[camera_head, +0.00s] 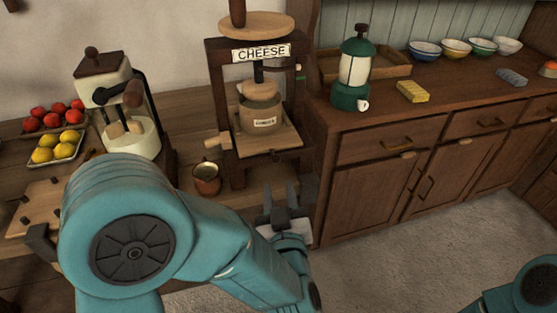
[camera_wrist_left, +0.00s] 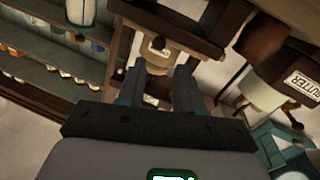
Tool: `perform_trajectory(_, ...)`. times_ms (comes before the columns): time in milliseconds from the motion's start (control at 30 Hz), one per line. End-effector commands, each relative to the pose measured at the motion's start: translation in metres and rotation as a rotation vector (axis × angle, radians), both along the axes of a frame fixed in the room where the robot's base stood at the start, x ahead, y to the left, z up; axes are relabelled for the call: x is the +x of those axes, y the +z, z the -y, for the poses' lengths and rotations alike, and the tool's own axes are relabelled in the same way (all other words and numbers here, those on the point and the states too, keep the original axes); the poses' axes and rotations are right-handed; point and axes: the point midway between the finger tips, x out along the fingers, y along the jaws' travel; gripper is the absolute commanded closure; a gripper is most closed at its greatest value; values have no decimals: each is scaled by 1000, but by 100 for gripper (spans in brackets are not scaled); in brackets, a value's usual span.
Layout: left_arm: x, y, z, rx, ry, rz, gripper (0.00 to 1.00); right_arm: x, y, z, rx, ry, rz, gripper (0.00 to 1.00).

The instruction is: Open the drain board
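The wooden cheese press (camera_head: 253,100) with the "CHEESE" sign stands on the counter left of the cabinet. A light wooden board (camera_head: 285,139) projects from its lower part, under a labelled round mould (camera_head: 262,122); it looks like the drain board, but I cannot be sure. My left gripper (camera_head: 282,194) is below and in front of this board, apart from it in the head view. Its fingers also show in the left wrist view (camera_wrist_left: 158,85), spread and empty, with the mould (camera_wrist_left: 158,52) beyond them. My right gripper is out of view.
A copper-coloured mug (camera_head: 207,178) stands just left of the press. A white-and-dark machine (camera_head: 128,110) and fruit trays (camera_head: 57,146) stand further left. Floor (camera_head: 400,245) in front is clear.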

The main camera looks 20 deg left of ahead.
Motion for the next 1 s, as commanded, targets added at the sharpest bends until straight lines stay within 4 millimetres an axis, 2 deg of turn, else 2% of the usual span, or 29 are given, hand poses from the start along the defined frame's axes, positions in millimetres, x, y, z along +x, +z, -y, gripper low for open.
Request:
perform_trajectory(200,47,0,-20,-1,4,1,65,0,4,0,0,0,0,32)
perform_trajectory(400,75,0,-29,-1,-2,1,65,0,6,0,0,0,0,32)
perform_trajectory(567,83,0,-32,1,-4,-1,65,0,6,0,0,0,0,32)
perform_trajectory(800,84,-1,-32,1,-5,0,65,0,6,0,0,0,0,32)
perform_trajectory(833,84,-1,-32,1,-5,0,68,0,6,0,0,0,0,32)
perform_trajectory(933,84,-1,-32,1,-5,0,100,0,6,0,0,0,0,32)
perform_trajectory(1000,84,-1,-32,1,-5,0,100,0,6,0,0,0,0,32)
